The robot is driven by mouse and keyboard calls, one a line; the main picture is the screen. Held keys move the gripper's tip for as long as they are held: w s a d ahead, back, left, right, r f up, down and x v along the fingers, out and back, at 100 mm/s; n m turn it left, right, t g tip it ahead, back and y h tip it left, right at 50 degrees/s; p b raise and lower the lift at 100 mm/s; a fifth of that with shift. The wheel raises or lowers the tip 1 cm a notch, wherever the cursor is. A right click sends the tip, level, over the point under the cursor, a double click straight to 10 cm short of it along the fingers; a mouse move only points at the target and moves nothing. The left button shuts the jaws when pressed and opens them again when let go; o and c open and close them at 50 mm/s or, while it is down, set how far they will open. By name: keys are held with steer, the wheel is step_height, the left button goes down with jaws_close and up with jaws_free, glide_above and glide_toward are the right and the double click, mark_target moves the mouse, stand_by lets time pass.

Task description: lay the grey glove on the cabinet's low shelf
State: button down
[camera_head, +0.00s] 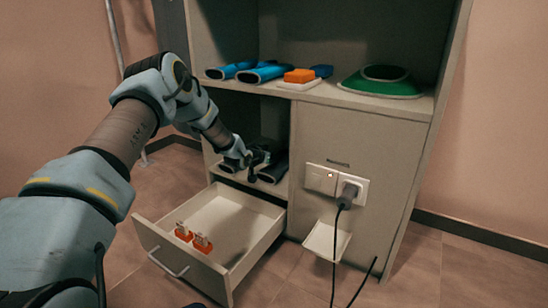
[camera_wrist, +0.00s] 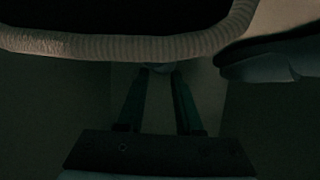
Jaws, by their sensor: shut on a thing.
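My gripper (camera_head: 247,162) is reaching into the cabinet's low open compartment, just above the low shelf (camera_head: 233,176). It is shut on the grey glove (camera_head: 261,155), a dark tube-like shape. In the wrist view the glove's pale ribbed cuff (camera_wrist: 130,46) spans the top, with my gripper's fingertips (camera_wrist: 160,73) at its edge. A second dark glove (camera_head: 274,170) lies on the low shelf to the right, close beside the held one; it also shows in the wrist view (camera_wrist: 275,62). I cannot tell whether the held glove touches the shelf.
An open drawer (camera_head: 222,262) with orange-based items (camera_head: 202,243) juts out below the low shelf. Blue gloves (camera_head: 262,73), an orange block (camera_head: 299,75) and a green ring-shaped object (camera_head: 380,88) are on the upper shelf. A plugged socket (camera_head: 337,184) and hanging cable are at right.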

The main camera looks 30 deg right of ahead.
steer(key=c, duration=0.6)
jaws_free()
steer(key=shift+f, duration=0.1)
